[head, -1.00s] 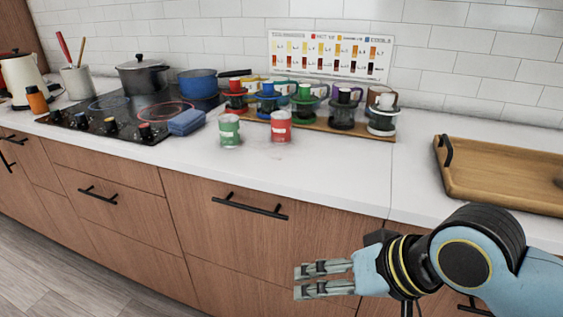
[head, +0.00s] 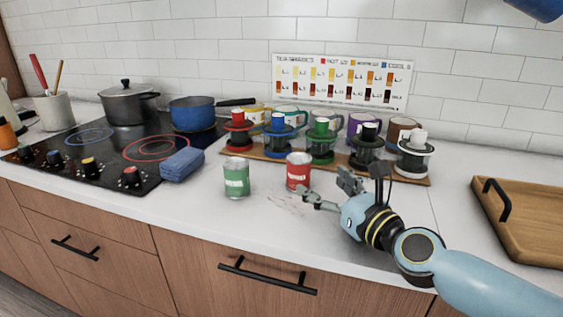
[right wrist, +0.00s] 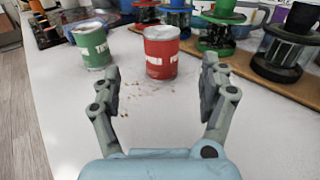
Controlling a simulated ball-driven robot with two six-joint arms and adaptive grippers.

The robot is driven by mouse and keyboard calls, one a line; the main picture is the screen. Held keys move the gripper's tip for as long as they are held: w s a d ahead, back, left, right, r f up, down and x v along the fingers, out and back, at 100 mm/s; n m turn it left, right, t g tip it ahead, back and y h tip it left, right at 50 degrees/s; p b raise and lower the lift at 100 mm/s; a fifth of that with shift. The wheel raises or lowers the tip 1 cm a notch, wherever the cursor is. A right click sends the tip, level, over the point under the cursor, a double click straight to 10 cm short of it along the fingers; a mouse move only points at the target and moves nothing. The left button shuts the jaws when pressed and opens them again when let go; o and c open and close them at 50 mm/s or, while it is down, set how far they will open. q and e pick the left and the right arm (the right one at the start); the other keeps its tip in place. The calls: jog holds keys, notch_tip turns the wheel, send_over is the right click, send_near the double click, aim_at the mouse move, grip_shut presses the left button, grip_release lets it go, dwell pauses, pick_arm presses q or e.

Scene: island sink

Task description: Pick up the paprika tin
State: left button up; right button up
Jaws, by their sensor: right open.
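A red tin (head: 298,172) stands upright on the white counter, with reddish powder specks in front of it. Its label is too blurred to read in full; it is likely the paprika tin. A green tin (head: 236,178) stands upright to its left. My right gripper (head: 328,188) is open and empty, low over the counter just right of and in front of the red tin. In the right wrist view the red tin (right wrist: 161,52) is ahead, between the two spread fingers (right wrist: 161,88) but beyond their tips. The green tin (right wrist: 93,44) is beyond the left finger. My left gripper is out of view.
A wooden board (head: 260,156) with several coloured cup stands and mugs is close behind the tins. A blue folded cloth (head: 182,164) and black cooktop (head: 110,178) lie left. A wooden tray (head: 525,235) is at right.

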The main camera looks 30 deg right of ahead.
aim_at(298, 161)
jog(key=shift+w+d+r, duration=0.25)
jog(key=shift+w, duration=0.1)
jog(key=w, duration=0.3)
jog(key=shift+w, duration=0.7)
jog(key=w, duration=0.4)
jog(key=shift+w, duration=0.25)
jog(key=shift+w+d, duration=0.1)
jog(key=shift+w, duration=0.25)
jog(key=shift+c, duration=2.4)
jog(key=c, duration=0.8)
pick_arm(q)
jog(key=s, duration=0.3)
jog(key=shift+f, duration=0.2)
pick_arm(e)
jog(key=shift+c, duration=0.2)
